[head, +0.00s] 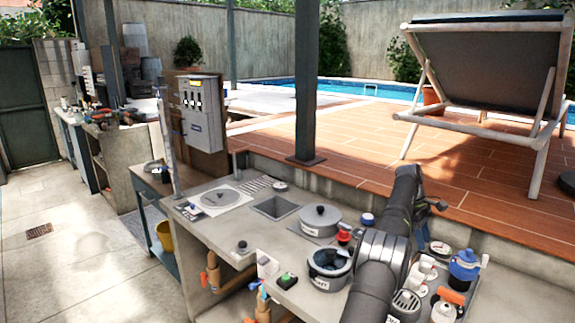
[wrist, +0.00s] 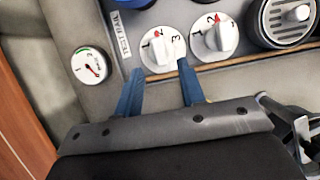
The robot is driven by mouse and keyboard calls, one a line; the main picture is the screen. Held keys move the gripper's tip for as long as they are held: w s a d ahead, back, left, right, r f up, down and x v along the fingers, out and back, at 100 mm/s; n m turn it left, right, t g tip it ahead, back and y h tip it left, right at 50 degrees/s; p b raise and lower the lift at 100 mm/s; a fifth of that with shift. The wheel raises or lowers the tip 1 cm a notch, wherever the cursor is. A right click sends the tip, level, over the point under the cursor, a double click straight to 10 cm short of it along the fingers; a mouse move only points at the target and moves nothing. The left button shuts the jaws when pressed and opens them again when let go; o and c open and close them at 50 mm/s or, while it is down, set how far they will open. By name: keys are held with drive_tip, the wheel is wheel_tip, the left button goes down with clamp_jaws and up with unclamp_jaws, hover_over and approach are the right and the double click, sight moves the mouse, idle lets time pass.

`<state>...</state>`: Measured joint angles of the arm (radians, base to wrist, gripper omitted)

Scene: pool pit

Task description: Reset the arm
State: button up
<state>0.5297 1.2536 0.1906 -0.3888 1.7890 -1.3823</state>
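My gripper (wrist: 158,78) shows in the wrist view as two blue fingers set apart, with nothing held between them. The fingertips are near the lower edge of a white dial (wrist: 160,50) marked with numbers and a red mark; I cannot tell whether they touch it. In the head view my arm rises from the bottom and bends over the right part of the counter. The fingers are not clear there, behind the arm.
A second white dial (wrist: 215,38), a round grille (wrist: 284,20) and a gauge (wrist: 90,66) sit close by. The concrete counter (head: 222,232) carries a lidded pot (head: 320,219), an open pot (head: 329,268) and a blue-topped canister (head: 465,265). A post (head: 306,80) and a lounger (head: 487,70) stand behind.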

sight(427, 257)
drive_tip(key=x, duration=0.6)
drive_tip(key=shift+w+r+n, duration=0.1)
drive_tip(key=shift+r+n, duration=0.15)
drive_tip(key=shift+n, duration=0.05)
drive_tip(key=shift+n+t, duration=0.4)
drive_tip(key=shift+n, duration=0.1)
